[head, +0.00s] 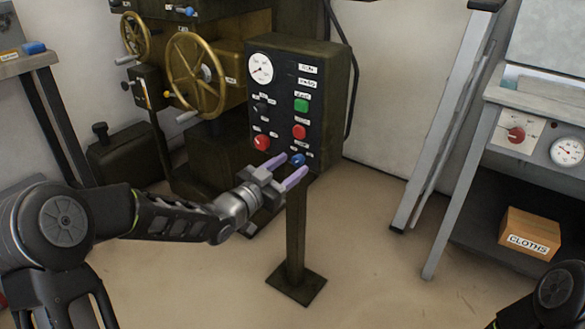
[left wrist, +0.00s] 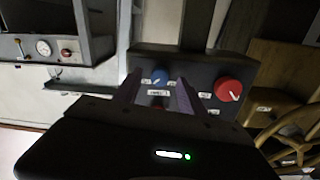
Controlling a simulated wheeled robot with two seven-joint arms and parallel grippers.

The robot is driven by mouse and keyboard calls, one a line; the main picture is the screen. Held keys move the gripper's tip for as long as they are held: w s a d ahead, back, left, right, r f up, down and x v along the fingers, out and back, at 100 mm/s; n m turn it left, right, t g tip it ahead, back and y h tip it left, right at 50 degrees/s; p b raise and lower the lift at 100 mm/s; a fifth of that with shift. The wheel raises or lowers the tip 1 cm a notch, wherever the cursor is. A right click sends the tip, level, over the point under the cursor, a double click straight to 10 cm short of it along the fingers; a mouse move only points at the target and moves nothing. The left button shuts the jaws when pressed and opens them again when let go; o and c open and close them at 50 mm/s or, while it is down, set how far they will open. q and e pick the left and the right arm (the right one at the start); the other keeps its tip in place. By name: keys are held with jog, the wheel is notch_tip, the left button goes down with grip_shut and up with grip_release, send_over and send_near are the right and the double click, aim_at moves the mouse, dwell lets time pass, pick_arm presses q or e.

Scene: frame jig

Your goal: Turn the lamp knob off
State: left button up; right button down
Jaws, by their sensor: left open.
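The dark control panel (head: 325,85) bears several knobs and buttons; its small labels are too blurred to read, so I cannot tell which knob is marked lamp. A blue knob (head: 297,159) sits low on the panel, with a red knob (head: 262,142) to its left. My left gripper (head: 295,165) is open, its purple fingers pointing at the blue knob. In the left wrist view the blue knob (left wrist: 160,77) shows between the fingertips, and I cannot tell whether they touch it. The red knob (left wrist: 228,90) is outside the fingers. My right gripper is out of view.
A green button (head: 301,105), a red button (head: 299,131) and a white gauge (head: 260,68) are on the same panel. Brass handwheels (head: 195,75) stand left of it. A post (head: 296,235) rises in front. A ladder (head: 445,120) and workbench stand right.

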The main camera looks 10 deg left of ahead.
pick_arm(q)
jog(key=shift+x, duration=0.8)
grip_shut()
